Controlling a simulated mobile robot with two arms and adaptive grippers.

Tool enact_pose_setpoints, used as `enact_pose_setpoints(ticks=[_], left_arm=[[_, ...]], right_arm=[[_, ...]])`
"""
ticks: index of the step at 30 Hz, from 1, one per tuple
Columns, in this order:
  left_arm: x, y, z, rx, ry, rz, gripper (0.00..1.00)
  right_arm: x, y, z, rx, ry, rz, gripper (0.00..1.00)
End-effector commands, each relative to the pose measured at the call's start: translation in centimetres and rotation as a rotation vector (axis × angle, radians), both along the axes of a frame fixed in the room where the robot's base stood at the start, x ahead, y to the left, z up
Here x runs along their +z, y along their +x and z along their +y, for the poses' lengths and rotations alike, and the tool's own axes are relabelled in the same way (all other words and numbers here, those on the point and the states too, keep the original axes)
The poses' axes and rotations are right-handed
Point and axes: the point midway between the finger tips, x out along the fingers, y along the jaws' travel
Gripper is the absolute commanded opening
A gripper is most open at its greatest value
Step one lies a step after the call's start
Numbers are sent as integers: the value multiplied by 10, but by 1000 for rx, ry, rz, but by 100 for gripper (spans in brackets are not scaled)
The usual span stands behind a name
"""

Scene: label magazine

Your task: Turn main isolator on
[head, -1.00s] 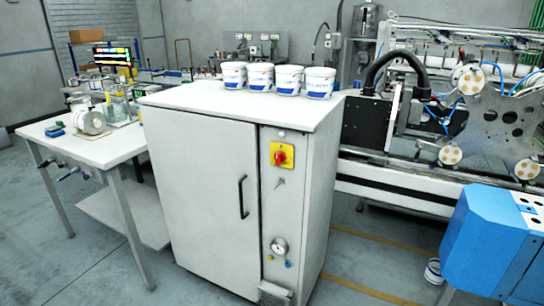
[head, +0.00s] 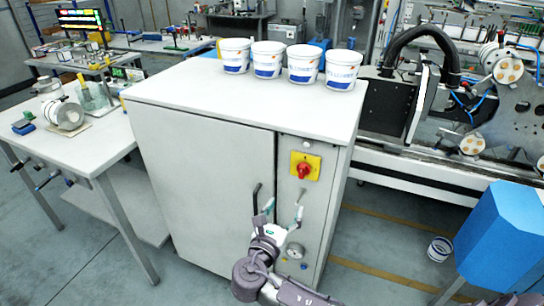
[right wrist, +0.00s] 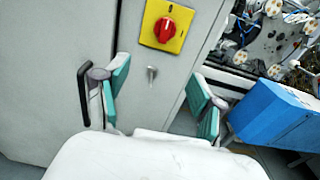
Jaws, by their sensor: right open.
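The main isolator is a red rotary knob (head: 304,170) on a yellow square plate (head: 313,161), on the narrow right front panel of a white cabinet (head: 200,160). In the right wrist view the red knob (right wrist: 248,31) sits on its yellow plate (right wrist: 180,22) at the top, ahead of my fingers. My right gripper (head: 283,216) is open and empty, below the knob and apart from it, in front of the cabinet. In the right wrist view its teal-padded fingers (right wrist: 160,98) stand wide apart. My left gripper is not in view.
A key (right wrist: 151,75) sticks out below the knob. The black door handle (head: 256,198) is close to my right gripper's left finger. A gauge (head: 295,250) is lower on the panel. Several white tubs (head: 303,64) stand on top. A blue machine housing (head: 500,235) stands at right.

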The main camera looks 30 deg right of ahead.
Motion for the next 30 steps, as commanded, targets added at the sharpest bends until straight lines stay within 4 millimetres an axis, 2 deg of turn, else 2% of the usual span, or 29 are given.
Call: enact_pose_setpoints(ticks=[1,4,8,14,21,30], left_arm=[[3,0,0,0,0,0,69],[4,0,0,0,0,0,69],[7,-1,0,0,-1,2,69],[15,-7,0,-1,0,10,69],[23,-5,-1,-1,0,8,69],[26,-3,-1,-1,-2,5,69]], right_arm=[[13,-2,0,-10,-22,-7,68],[20,-2,-3,-20,-43,-9,68],[21,8,-15,-21,-45,-9,68],[22,35,-47,-22,-44,-9,68],[20,67,-84,-21,-42,-8,68],[18,85,-104,-18,-38,-8,68]])
